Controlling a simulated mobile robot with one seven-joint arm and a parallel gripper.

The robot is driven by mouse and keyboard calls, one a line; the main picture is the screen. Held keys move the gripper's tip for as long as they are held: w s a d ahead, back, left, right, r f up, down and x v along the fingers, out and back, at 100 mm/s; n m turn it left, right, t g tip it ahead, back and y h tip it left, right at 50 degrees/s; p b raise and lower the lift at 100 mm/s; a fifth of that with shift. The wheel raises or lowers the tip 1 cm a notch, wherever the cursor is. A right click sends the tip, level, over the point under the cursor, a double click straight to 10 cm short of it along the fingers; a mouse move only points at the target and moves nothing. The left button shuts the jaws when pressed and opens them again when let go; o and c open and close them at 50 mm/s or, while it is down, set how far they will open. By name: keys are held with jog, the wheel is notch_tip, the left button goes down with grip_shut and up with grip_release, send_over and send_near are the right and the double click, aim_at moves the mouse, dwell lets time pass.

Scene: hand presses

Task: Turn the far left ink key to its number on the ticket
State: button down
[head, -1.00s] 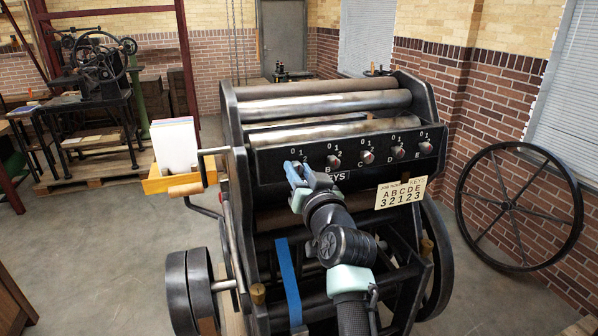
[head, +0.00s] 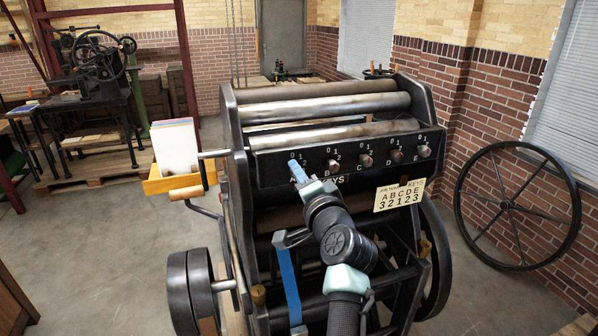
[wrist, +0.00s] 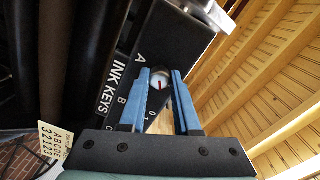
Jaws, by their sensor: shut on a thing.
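The far left ink key, A, shows in the wrist view as a round, pale-faced knob (wrist: 160,82) with a small red mark. My gripper (wrist: 160,98) has its two blue fingers on either side of the knob, shut on it. In the head view my gripper (head: 298,172) reaches the left end of the black key panel (head: 275,166) and hides key A. The number the mark points at cannot be read clearly. The cream ticket (head: 400,195) hangs at the panel's lower right and reads ABCDE over 32123, with 3 under A.
Key B (head: 332,165), key C (head: 365,160), key D (head: 397,156) and key E (head: 424,150) run along the panel to the right. A wooden-handled crank (head: 186,192) and an orange tray (head: 160,182) with paper stand at the left.

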jog(key=m+p, duration=0.5)
jog(key=m, duration=0.7)
jog(key=shift+f+y, duration=0.15)
jog(key=shift+y, duration=0.15)
dwell(0.4)
jog(key=c, duration=0.6)
grip_release()
jog(key=shift+c, duration=0.2)
jog(key=b+v, duration=0.2)
jog(key=v, duration=1.1)
jog(key=shift+b, duration=0.35)
